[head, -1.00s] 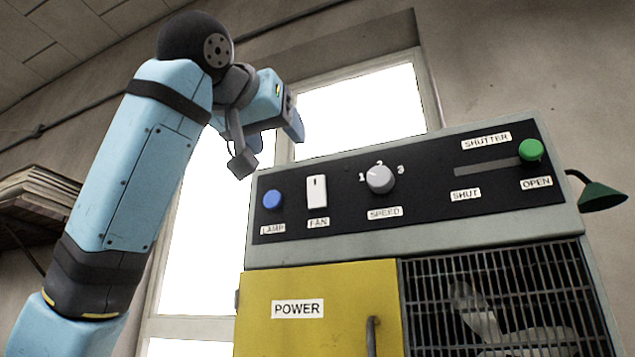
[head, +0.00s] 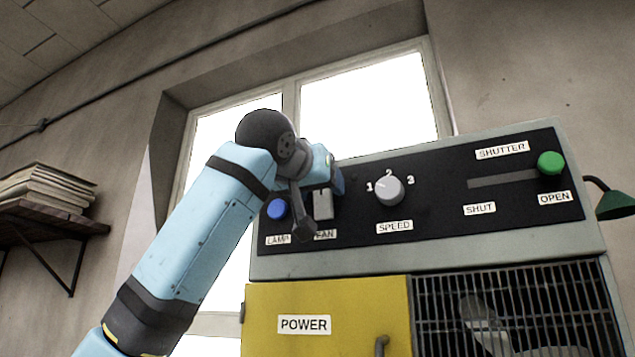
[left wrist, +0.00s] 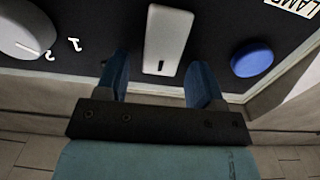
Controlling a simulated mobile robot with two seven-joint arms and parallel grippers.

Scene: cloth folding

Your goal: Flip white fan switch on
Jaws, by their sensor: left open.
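The white fan switch (head: 323,206) is a tall rectangular rocker on the black panel (head: 450,222), above the FAN label (head: 326,234). My left arm partly covers it in the head view. In the left wrist view the switch (left wrist: 168,40) appears upside down, with a short dark mark near its end closest to my gripper. My left gripper (left wrist: 160,82) is open and empty, with its two blue fingers apart and the switch between and beyond them. I cannot tell whether they touch the panel. My right gripper is not in view.
The blue lamp button (head: 277,208) is close left of the switch, and the speed knob (head: 388,190) is to its right. A green shutter knob (head: 550,163) is at OPEN. Below are a yellow POWER door (head: 300,295) and a grille (head: 500,310).

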